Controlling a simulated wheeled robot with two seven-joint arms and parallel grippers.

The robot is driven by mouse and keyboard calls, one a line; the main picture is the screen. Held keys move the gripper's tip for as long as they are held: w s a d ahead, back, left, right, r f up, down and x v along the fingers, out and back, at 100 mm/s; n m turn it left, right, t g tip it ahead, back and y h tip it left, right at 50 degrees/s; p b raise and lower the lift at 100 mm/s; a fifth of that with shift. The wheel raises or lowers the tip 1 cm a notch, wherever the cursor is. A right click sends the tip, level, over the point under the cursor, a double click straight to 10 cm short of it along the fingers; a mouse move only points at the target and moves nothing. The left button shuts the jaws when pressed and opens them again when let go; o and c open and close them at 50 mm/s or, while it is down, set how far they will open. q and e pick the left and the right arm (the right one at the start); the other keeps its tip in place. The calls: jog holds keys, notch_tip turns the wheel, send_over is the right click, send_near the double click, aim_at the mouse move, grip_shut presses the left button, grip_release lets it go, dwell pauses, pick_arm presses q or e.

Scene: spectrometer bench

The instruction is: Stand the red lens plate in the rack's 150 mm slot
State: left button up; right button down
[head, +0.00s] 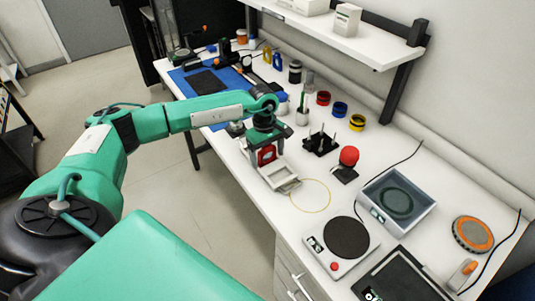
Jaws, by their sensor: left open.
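My left gripper (267,147) reaches in from the left and points down over the front part of the bench. Its jaws are open. The red lens plate (267,155) shows just under the gripper, upright between or right behind the fingers. The plate is partly hidden by the gripper, and its exact slot cannot be read. A pale, low rack-like holder (279,177) sits directly below the plate and gripper. The plate seems to stand in it, but the contact is too small to tell. My right gripper is not in view.
A black stand with posts (321,143) and a red ball on a base (348,157) stand to the right. A thin yellow ring (311,195) lies beside the holder. A scale (341,246) and a grey tray (421,187) are nearer right. The wall shelf (365,47) overhangs the back.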

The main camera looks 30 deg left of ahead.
pick_arm(q)
notch_tip(320, 180, up, 14)
jog(key=a+b, duration=0.1)
jog(key=b, duration=0.2)
jog(key=shift+w+a+f+b, duration=0.15)
jog(key=shift+w+a+b, duration=0.15)
jog(key=shift+w+b, duration=0.05)
jog(key=shift+f, duration=0.1)
